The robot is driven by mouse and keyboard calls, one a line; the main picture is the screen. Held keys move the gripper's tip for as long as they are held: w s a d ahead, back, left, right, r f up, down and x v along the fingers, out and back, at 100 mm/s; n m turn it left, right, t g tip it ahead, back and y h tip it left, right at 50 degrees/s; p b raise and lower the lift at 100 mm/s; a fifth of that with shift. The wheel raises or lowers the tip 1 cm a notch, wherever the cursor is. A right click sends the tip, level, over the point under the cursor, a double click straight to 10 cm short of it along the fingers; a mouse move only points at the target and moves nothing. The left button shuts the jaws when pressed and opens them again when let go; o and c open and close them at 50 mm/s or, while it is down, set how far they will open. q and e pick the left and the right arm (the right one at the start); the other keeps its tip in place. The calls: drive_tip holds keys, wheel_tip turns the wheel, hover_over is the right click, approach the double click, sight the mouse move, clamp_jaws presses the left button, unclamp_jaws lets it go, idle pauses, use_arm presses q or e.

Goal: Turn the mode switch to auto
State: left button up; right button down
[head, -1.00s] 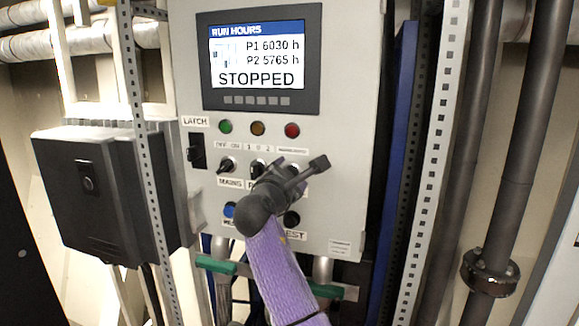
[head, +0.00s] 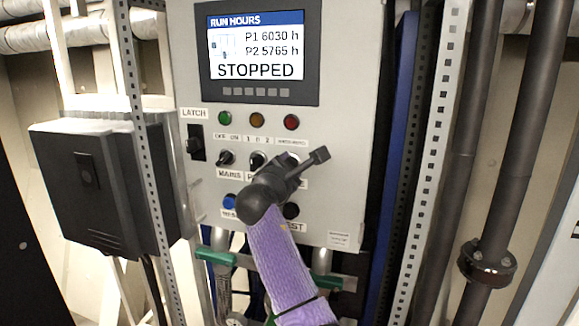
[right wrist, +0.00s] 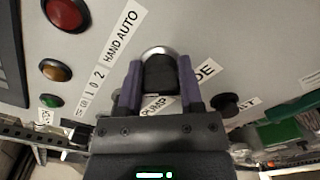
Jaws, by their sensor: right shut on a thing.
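The mode switch (right wrist: 160,76) is a black knob with a shiny ring, under a HAND AUTO label (right wrist: 123,33) in the right wrist view. My right gripper (right wrist: 157,88) is shut on it, one purple finger on each side. The MODE label is partly covered, with "DE" showing. I cannot tell which position the knob points to. In the head view my right gripper (head: 286,180) is against the lower right of the grey panel (head: 350,130) and hides most of the switch. My left gripper is not in view.
The screen (head: 262,52) reads STOPPED. Green, amber and red lamps (head: 291,122) sit above the switch row. The MAINS knob (head: 226,158) and another knob (head: 257,160) are left of my gripper. A blue button (head: 229,201) and a black button (head: 291,211) are below.

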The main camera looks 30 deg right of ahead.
drive_tip(key=shift+f+m, duration=0.1)
drive_tip(key=shift+m, duration=0.2)
drive_tip(key=m+b, duration=0.2)
drive_tip(key=m, duration=0.2)
drive_tip(key=shift+f, duration=0.15)
drive_tip(key=m+b, duration=0.2)
drive_tip(key=m, duration=0.2)
drive_tip(key=shift+f+m+b, duration=0.15)
drive_tip(key=shift+m+b, duration=0.15)
drive_tip(key=m+b, duration=0.2)
drive_tip(key=m, duration=0.2)
drive_tip(key=shift+f, duration=0.1)
drive_tip(key=shift+m+b, duration=1.15)
drive_tip(key=shift+m, duration=1.05)
drive_tip(key=shift+c, duration=1.2)
unclamp_jaws()
